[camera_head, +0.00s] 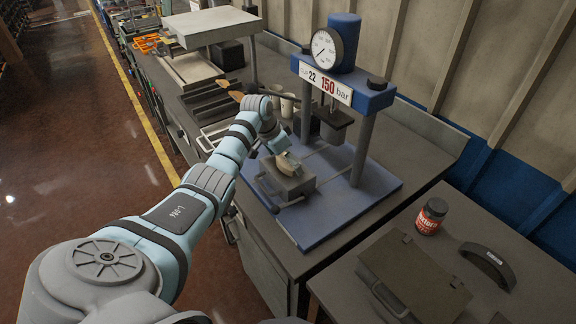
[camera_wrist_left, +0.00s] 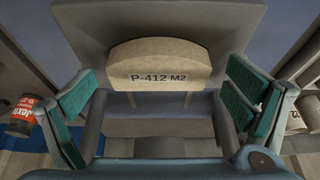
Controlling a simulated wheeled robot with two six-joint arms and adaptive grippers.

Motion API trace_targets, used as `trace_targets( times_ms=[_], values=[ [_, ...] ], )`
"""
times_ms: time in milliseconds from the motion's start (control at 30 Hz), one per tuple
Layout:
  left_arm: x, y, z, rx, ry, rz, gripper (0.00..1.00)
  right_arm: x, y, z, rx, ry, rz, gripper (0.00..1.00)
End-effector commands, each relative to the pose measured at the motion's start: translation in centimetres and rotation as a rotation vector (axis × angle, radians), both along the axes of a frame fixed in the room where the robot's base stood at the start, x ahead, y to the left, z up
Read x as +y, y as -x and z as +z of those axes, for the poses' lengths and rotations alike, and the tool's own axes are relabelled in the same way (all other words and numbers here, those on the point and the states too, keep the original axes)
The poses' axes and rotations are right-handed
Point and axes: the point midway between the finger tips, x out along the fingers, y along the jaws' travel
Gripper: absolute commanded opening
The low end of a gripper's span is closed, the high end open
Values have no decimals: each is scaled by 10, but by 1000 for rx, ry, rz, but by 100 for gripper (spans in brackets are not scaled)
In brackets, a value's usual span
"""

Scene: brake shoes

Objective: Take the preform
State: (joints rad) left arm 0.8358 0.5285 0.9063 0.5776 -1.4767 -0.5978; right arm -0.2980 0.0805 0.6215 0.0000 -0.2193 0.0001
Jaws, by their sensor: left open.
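The preform (camera_head: 289,163) is a beige block with a curved top, marked "P-412 M2" in the left wrist view (camera_wrist_left: 158,62). It sits in a grey mould block (camera_head: 295,183) on the blue base of the press. My left gripper (camera_head: 282,153) is right at the preform in the head view, partly hiding it. In the left wrist view my gripper (camera_wrist_left: 160,105) is open, its green-padded fingers wide apart to either side. The preform shows ahead between and beyond the fingers, with no visible contact. My right gripper is not in view.
The blue press frame (camera_head: 345,90), with gauge and "22 150 bar" sign, stands over the mould's far side. Racks (camera_head: 210,100) stand behind my arm.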

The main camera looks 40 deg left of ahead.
Motion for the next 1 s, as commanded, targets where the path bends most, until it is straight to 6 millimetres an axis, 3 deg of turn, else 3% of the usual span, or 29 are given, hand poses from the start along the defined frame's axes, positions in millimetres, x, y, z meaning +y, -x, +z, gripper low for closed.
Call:
trace_targets(
  times_ms=[200,567,833,1000],
  values=[
    [0,-1,-3,-1,-1,-1,97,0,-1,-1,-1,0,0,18],
    [-1,-2,-3,-1,-1,-1,40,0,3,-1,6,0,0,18],
    [-1,-2,0,0,-1,-2,39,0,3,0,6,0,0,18],
    [0,-2,21,-5,-1,-1,39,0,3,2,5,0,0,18]
  ],
)
